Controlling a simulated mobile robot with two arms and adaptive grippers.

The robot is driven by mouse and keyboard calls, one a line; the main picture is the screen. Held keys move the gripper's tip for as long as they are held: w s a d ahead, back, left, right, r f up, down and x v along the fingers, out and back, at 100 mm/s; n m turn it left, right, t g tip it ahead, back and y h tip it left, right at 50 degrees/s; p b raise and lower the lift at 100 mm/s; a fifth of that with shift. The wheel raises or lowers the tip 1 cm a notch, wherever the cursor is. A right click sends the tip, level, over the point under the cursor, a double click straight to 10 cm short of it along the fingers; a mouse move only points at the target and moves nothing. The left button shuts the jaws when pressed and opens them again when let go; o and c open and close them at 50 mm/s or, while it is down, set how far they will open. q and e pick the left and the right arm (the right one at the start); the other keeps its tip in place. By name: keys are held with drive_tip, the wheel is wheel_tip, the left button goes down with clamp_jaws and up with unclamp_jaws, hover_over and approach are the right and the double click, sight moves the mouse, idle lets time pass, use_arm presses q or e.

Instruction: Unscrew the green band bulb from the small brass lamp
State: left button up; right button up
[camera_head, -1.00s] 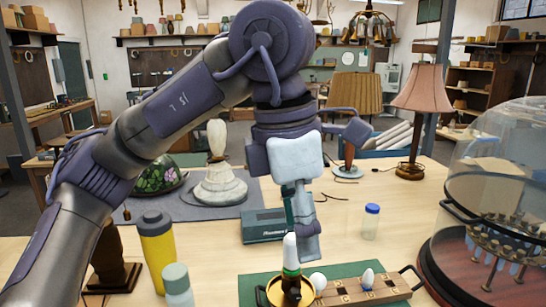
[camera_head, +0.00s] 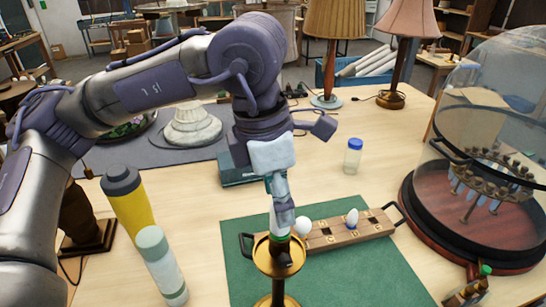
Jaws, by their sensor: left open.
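The small brass lamp (camera_head: 278,262) stands upright at the front of the green mat, its round brass top facing up. The green band bulb (camera_head: 280,236) sits upright in the top of the lamp. Only a small part of it shows, with a green edge, below my gripper. My left gripper (camera_head: 281,216) points down at the bulb, its fingers overlapping the bulb's upper part in the picture. It is open. I cannot tell whether the fingers touch the glass. My right gripper is not in view.
A wooden bulb tray (camera_head: 348,234) with black handles holds white bulbs just behind the lamp on the green mat (camera_head: 345,278). A yellow bottle (camera_head: 131,204) and a pale bottle (camera_head: 162,268) stand left. A glass dome (camera_head: 490,130) stands right, a blue-capped jar (camera_head: 352,158) behind.

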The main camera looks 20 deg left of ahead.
use_arm(q)
drive_tip(key=f, duration=0.2)
drive_tip(key=f+p, duration=0.1)
drive_tip(key=shift+w+d+f, duration=0.15)
drive_tip(key=shift+d+f, duration=0.1)
drive_tip(key=shift+f, duration=0.1)
drive_tip(key=shift+d+f, duration=0.1)
drive_tip(key=shift+f, duration=0.45)
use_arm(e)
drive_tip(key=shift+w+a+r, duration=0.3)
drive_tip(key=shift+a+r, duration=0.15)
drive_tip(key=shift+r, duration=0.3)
